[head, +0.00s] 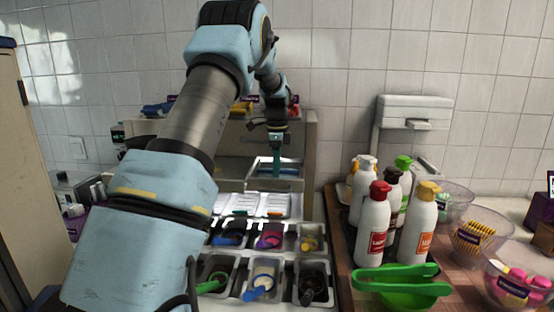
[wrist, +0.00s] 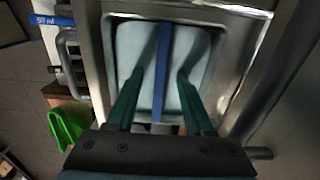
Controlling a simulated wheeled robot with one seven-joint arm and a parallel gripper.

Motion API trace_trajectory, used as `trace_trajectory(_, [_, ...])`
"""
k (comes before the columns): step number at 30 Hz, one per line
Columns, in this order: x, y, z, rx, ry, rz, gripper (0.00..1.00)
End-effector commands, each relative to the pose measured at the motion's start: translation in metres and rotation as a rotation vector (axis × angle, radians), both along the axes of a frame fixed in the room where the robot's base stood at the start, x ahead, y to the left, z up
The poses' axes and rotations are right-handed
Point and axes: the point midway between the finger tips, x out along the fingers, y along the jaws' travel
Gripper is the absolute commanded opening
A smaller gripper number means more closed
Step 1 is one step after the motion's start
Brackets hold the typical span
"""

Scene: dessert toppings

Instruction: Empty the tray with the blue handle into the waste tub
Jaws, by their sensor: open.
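In the wrist view, a pale, shallow tray (wrist: 130,50) sits in a metal surround. A straight blue handle (wrist: 163,60) runs lengthwise over its middle. I cannot make out separate contents in it. My gripper (wrist: 161,78) is open, its two teal fingers on either side of the blue handle and apart from it. In the head view my gripper (head: 276,168) points down at the back of the counter, in front of a pale cabinet, and hides part of the tray area. I cannot identify the waste tub in either view.
Metal wells with scoops (head: 262,282) fill the front middle. To the right stand sauce bottles (head: 374,225), green tongs (head: 395,279) and clear bowls of toppings (head: 480,235). A white dispenser (head: 412,118) is on the back wall. My arm covers the left side.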

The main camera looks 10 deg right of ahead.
Motion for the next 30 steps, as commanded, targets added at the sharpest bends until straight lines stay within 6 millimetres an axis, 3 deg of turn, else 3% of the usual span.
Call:
trace_trajectory(7, [0.0000,-0.0001,-0.0011,0.000,0.000,0.000,0.53])
trace_trajectory(21, [0.0000,0.0000,-0.0008,0.000,0.000,0.001,0.00])
trace_trajectory(30, [0.0000,-0.0001,-0.0007,0.000,0.000,0.001,0.00])
